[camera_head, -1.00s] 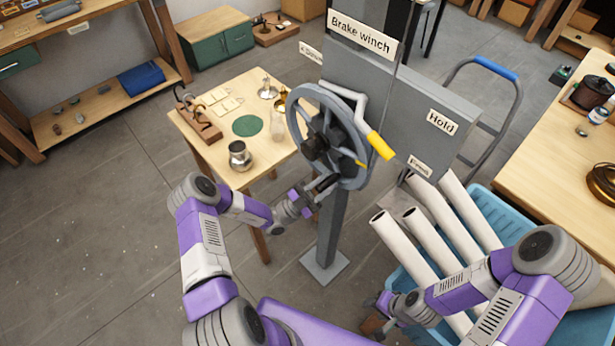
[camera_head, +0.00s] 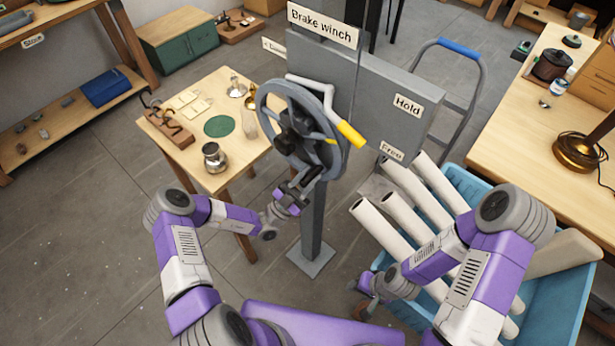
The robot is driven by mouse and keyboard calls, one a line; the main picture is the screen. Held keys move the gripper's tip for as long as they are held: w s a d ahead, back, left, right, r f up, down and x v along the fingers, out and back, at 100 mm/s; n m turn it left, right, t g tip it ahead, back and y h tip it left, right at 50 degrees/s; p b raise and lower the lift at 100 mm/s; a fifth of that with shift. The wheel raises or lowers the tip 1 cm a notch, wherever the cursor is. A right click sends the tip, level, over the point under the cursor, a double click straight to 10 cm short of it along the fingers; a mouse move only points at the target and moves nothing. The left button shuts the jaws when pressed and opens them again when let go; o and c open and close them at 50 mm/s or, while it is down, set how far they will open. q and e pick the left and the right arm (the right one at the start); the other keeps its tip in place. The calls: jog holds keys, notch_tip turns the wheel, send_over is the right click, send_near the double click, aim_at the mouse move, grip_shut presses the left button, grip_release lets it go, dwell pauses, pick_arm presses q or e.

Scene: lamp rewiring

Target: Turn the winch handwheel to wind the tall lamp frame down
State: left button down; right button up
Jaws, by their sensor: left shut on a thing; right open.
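The winch handwheel (camera_head: 262,101) is a grey ring with a dark hub, on the front of the grey brake winch (camera_head: 362,88). My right gripper (camera_head: 368,288) is low beside the blue crate, open and apart from the winch. I cannot clearly make out the tall lamp frame.
The blue crate (camera_head: 567,300) with several white tubes stands right of the winch post (camera_head: 313,225). A small wooden table (camera_head: 188,103) with a metal jug (camera_head: 214,157) stands behind left. A bench (camera_head: 510,132) with a brass lamp base (camera_head: 578,152) is at right. Floor at left is clear.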

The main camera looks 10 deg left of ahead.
pick_arm(q)
jog(key=c, duration=0.9)
grip_release()
jog(key=shift+d+r, duration=0.1)
jog(key=shift+d, duration=0.05)
jog(key=shift+c, duration=0.2)
jog(key=shift+s+a+f, duration=0.2)
jog(key=shift+a+f, duration=0.1)
jog(key=shift+f, duration=0.1)
jog(key=b+v, duration=0.1)
jog(key=v, duration=0.5)
jog(key=shift+s+f+b, duration=0.15)
jog(key=shift+s+b, duration=0.05)
jog(key=shift+b, duration=0.15)
jog(key=shift+s+a, duration=0.1)
jog(key=shift+a, duration=0.05)
